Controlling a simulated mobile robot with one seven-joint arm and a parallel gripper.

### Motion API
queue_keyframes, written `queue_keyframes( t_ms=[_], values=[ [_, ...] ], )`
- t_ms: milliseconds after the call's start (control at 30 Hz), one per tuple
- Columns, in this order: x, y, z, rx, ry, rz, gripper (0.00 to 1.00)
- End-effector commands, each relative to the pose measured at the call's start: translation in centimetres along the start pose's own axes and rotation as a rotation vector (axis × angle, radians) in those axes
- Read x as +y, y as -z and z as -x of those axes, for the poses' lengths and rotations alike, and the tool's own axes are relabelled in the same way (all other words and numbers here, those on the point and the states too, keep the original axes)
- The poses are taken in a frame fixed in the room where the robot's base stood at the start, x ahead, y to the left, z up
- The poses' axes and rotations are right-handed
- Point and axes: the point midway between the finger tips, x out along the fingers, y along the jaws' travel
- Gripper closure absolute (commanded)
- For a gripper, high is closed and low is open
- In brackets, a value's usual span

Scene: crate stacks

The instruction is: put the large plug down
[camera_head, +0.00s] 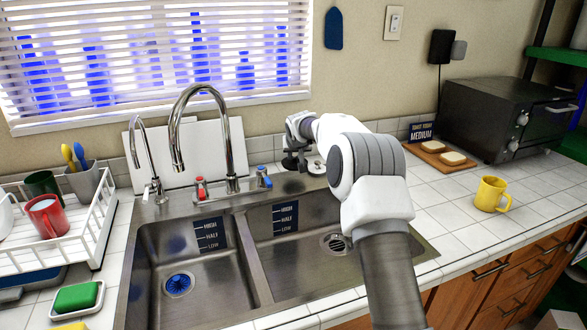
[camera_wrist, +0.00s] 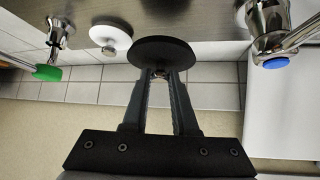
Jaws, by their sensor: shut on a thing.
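The large plug (camera_wrist: 163,53) is a black disc with a small knob, in the upper middle of the wrist view. My gripper (camera_wrist: 160,74) is shut on the knob, with the disc beyond its fingertips. In the head view my gripper (camera_head: 293,160) is behind the right sink basin, right of the blue-marked tap handle (camera_head: 263,177). The plug is hard to make out there. I cannot tell whether the disc touches the surface or hangs just above it.
A smaller white disc (camera_wrist: 111,38) lies close beside the plug. The blue-marked handle also shows in the wrist view (camera_wrist: 275,62). The double sink (camera_head: 252,265) has a tall faucet (camera_head: 233,140) behind it. A yellow mug (camera_head: 490,194) stands on the right counter, with free tiles around it.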

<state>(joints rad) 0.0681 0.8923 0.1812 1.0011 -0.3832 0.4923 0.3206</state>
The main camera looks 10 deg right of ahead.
Motion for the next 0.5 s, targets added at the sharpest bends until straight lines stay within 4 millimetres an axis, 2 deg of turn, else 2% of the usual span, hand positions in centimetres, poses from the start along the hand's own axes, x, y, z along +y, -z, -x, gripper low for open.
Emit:
queue_keyframes(
  t_ms=[167,400,500],
  values=[
    [-0.5,-0.5,-0.8,-0.001,-0.001,0.001,1.0],
    [-0.5,-2.8,-3.1,-0.001,0.0,0.001,1.0],
    [-0.5,-3.0,-3.2,0.0,0.0,0.0,1.0]
  ],
)
